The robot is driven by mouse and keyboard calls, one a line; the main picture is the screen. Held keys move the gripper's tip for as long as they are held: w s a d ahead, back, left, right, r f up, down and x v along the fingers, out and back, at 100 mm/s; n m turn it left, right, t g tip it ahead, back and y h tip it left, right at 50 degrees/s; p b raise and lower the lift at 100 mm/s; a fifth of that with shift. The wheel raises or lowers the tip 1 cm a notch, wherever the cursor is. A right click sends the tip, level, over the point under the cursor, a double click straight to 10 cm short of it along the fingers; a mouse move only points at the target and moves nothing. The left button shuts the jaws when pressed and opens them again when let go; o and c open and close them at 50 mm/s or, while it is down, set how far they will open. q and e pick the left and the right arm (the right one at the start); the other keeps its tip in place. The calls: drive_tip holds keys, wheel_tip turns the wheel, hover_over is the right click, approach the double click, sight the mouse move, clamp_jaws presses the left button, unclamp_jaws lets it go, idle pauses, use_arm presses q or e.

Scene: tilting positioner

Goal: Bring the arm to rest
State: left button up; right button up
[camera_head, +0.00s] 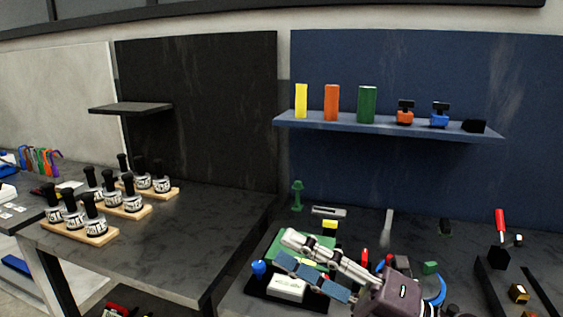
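My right gripper (287,249) reaches in from the lower right over the front bench. Its dark purple-grey body (395,297) is at the bottom edge, and its long fingers, one silver and one blue-grey, point to the upper left. The fingers are apart, and a green plate shows between and behind them. I see nothing held between them. The green plate (279,247) is partly hidden by the fingers, with a white block (287,289) near it. I cannot tell whether the fingers touch anything. My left gripper is not in view.
A blue wall shelf (300,121) holds yellow, orange and green blocks and small parts. Black-handled stamps on wooden bases (75,233) stand on the left bench. A blue knob (259,269), red-handled tool (500,222) and black rack (487,283) surround the gripper area.

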drive_tip(key=w+d+f+m+t+h, duration=0.4)
drive_tip(key=d+f+m+t+h, duration=0.3)
drive_tip(key=m, duration=0.5)
drive_tip(key=w+d+f+m+t+h, duration=0.45)
drive_tip(key=d+m+h, duration=0.25)
drive_tip(key=m+h, duration=0.4)
drive_tip(key=s+d+f+m+g+h, duration=0.1)
drive_tip(key=s+d+f+m+g, duration=0.15)
drive_tip(key=f, duration=0.35)
drive_tip(key=s+d+f+m+g+h, duration=0.1)
drive_tip(key=d+f+m+g, duration=0.15)
drive_tip(key=f, duration=0.35)
drive_tip(key=s+a+f+m+g, duration=0.1)
drive_tip(key=s+f+m+g, duration=0.1)
drive_tip(key=s+f+g, duration=0.7)
drive_tip(key=s+f+m+g, duration=0.2)
drive_tip(key=s+f+m, duration=0.1)
drive_tip(key=s+f, duration=1.05)
drive_tip(key=s+f+g, duration=0.1)
drive_tip(key=s+f, duration=0.1)
drive_tip(key=f, duration=0.9)
drive_tip(key=s+f+g, duration=0.1)
drive_tip(key=s+f, duration=0.1)
drive_tip(key=f, duration=1)
drive_tip(key=s+d+f, duration=0.3)
drive_tip(key=s+f, duration=1.3)
drive_tip(key=s, duration=0.1)
drive_tip(key=shift+f+n+g, duration=0.25)
drive_tip(key=shift+n+g, duration=0.1)
drive_tip(key=shift+n, duration=0.05)
